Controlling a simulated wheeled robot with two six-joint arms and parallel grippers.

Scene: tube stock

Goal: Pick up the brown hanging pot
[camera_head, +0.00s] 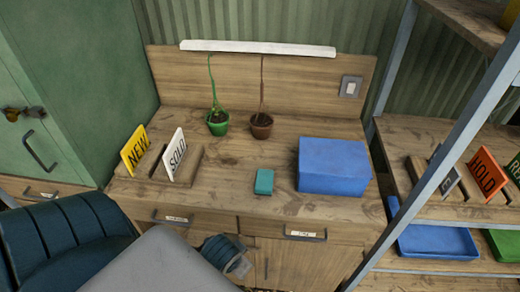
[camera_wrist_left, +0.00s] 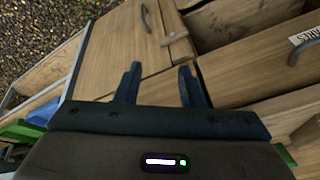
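The brown hanging pot (camera_head: 261,128) stands upright on the wooden worktop near its back panel. A thin brown strand rises from it towards the white strip light. A green hanging pot (camera_head: 217,126) with a green strand stands just left of it, apart from it. In the left wrist view my left gripper (camera_wrist_left: 158,75) has its two dark fingers spread with nothing between them. It faces wooden drawer or cabinet fronts, and no pot shows there. My right gripper is not in view.
A blue box (camera_head: 333,168) and a small teal block (camera_head: 264,182) stand on the worktop in front and to the right. Yellow NEW (camera_head: 134,150) and white SOLD (camera_head: 175,153) signs stand at left. A shelf rack with a HOLD sign (camera_head: 487,174) is at right.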

